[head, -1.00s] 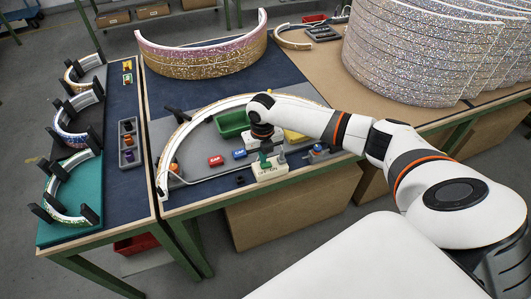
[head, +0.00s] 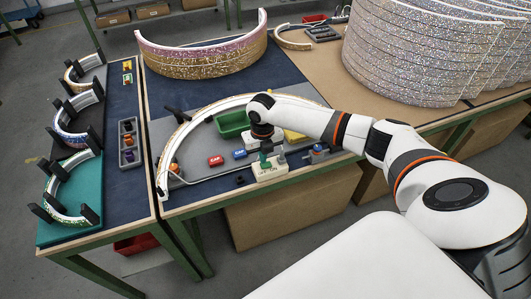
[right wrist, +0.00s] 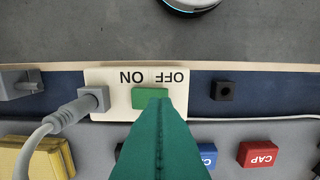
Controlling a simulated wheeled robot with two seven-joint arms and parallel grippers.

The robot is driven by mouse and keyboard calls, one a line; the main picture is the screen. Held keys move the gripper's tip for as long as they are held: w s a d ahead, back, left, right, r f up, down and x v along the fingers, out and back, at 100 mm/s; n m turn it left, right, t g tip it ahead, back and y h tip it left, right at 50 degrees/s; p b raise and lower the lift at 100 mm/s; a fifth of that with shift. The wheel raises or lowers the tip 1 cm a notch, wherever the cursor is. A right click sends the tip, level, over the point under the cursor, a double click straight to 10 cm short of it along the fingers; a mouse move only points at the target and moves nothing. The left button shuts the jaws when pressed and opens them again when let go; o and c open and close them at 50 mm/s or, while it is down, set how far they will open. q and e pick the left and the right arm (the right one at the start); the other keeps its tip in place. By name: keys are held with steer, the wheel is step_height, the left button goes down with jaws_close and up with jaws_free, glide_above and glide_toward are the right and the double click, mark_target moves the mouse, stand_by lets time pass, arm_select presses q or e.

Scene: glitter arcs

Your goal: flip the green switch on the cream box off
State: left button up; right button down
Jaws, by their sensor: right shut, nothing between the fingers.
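The cream box (head: 271,174) sits at the front edge of the table, with ON and OFF lettering. In the right wrist view the cream box (right wrist: 104,79) is upside down, ON at left and OFF at right. The green switch (right wrist: 138,98) lies below the lettering. My right gripper (head: 264,164) is shut and empty, pointing down at the box. Its dark green fingertips (right wrist: 158,103) overlap the OFF-side part of the switch and hide it. I cannot tell whether they touch it or which way the switch is tilted. My left gripper is not in view.
A grey plug with a cable (right wrist: 92,102) is at the box's ON side. A red CAP block (head: 215,160), a blue block (head: 239,154) and a green bin (head: 231,122) are close behind. A white arc (head: 172,150) curves around them. A small black block (right wrist: 224,90) stands beside the box.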

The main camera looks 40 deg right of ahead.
steer(key=shift+f+b, duration=0.55)
steer(key=shift+f, duration=0.4)
stand_by(1.0)
steer(key=shift+r, duration=0.1)
step_height(320, 180, up, 7)
steer(key=p, duration=0.6)
steer(key=shift+p, duration=0.4)
